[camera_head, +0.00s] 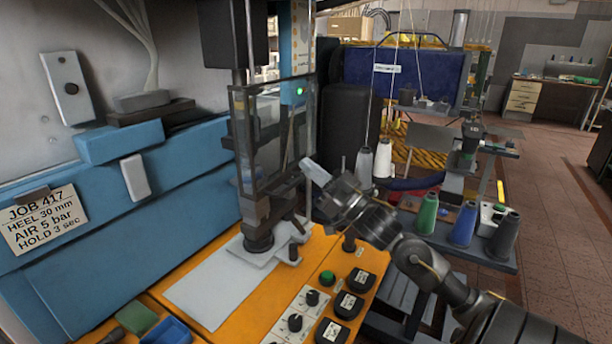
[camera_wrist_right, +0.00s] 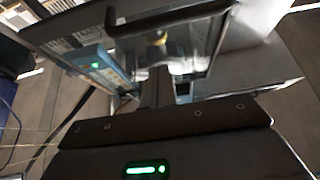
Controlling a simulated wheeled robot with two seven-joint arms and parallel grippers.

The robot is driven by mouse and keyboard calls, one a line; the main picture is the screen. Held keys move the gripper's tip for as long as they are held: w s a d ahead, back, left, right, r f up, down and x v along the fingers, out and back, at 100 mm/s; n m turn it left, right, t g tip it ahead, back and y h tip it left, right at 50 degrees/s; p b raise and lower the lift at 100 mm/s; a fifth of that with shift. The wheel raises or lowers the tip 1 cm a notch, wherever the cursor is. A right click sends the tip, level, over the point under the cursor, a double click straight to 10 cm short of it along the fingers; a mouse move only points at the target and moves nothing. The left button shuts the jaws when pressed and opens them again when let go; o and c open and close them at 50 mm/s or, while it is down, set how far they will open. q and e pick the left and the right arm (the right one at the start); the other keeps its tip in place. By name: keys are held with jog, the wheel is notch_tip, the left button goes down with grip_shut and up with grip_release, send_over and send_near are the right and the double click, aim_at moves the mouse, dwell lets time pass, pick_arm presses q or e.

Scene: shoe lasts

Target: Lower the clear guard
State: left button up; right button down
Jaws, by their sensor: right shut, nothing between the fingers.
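The clear guard (camera_head: 274,125) is a see-through panel in a dark frame, standing upright in front of the press column. Below its lower edge, a dark pressing part and shoe last (camera_head: 258,225) stand on a light plate. My right gripper (camera_head: 308,168) is shut and empty, at the right side of the guard near its lower half. In the right wrist view, the gripper's fingers (camera_wrist_right: 157,86) point toward the guard, and a dark handle bar (camera_wrist_right: 165,20) crosses beyond them. I cannot tell whether the fingers touch the guard. My left gripper is not in view.
The orange bench carries black knobs, a green button (camera_head: 327,278) and several black round controls by my right arm. A white sheet (camera_head: 218,287) lies at the left. Thread cones (camera_head: 463,222) stand on a shelf at the right. A job sign (camera_head: 43,219) hangs on the blue machine.

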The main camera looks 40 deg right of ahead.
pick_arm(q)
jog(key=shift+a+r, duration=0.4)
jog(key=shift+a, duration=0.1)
pick_arm(e)
jog(key=shift+w+a+f, duration=0.1)
jog(key=shift+w+f, duration=0.15)
jog(key=shift+f, duration=0.35)
jog(key=shift+w+a+f, duration=0.1)
jog(key=shift+w+f, duration=0.15)
jog(key=shift+f, duration=0.3)
jog(key=shift+w+a+f, duration=0.1)
jog(key=shift+w+f, duration=0.15)
jog(key=shift+f, duration=0.35)
jog(key=shift+f+b, duration=2.15)
jog(key=shift+f, duration=2.6)
notch_tip(320, 180, up, 4)
jog(key=p, duration=0.4)
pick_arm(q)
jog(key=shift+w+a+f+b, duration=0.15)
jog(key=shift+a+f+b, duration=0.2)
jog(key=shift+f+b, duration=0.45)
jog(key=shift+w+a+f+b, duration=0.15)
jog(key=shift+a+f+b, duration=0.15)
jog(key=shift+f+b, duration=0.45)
pick_arm(e)
jog(key=v, duration=1)
jog(key=shift+s+d+r, duration=0.15)
jog(key=shift+s+d, duration=0.05)
jog(key=shift+s, duration=0.25)
